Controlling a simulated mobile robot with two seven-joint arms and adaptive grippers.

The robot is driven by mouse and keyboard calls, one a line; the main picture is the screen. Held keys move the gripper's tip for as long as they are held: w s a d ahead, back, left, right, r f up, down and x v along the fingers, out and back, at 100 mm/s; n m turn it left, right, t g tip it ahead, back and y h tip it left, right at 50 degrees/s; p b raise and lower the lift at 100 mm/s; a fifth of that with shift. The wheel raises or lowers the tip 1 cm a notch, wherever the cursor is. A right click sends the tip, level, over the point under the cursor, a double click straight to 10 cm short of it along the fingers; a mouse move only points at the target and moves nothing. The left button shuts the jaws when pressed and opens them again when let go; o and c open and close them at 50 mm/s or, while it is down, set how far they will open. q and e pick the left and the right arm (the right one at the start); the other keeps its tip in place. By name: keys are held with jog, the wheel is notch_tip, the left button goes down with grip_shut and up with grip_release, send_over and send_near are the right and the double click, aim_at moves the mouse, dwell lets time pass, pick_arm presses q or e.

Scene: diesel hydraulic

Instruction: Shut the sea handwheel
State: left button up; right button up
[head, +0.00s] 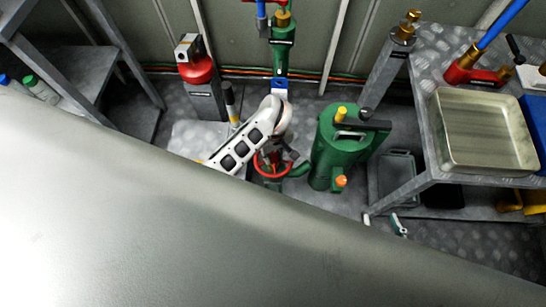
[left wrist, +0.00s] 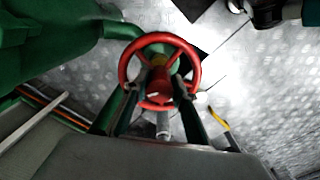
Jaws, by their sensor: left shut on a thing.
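A red spoked handwheel (head: 271,176) sits low on green pipework near the floor, left of a green cylinder. I cannot read a label on it. In the left wrist view the handwheel (left wrist: 124,67) is face-on, with its hub in the middle. My left gripper (head: 279,158) is at the handwheel, and my white arm hides part of it in the head view. In the left wrist view the left gripper's (left wrist: 159,88) dark fingers reach the wheel on both sides of the hub and are shut on it. My right gripper is not in view.
The green cylinder (head: 338,150) stands close right of the wheel. A green valve pipe (head: 283,45) rises behind. A red-topped post (head: 198,70) is back left. A bench with a metal tray (head: 484,130) is at the right. A large grey surface (head: 130,210) fills the foreground.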

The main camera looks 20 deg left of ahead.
pick_arm(q)
jog(key=m, duration=0.4)
jog(key=a+f+m, duration=0.1)
jog(key=m, duration=0.1)
jog(key=shift+s, duration=0.15)
jog(key=shift+d+m, duration=0.15)
jog(key=shift+m, duration=0.85)
jog(key=shift+s, duration=0.1)
jog(key=shift+d, duration=0.1)
jog(key=o, duration=1)
jog(key=shift+w+d+r, duration=0.15)
jog(key=shift+w+r, duration=0.05)
jog(key=shift+w, duration=0.05)
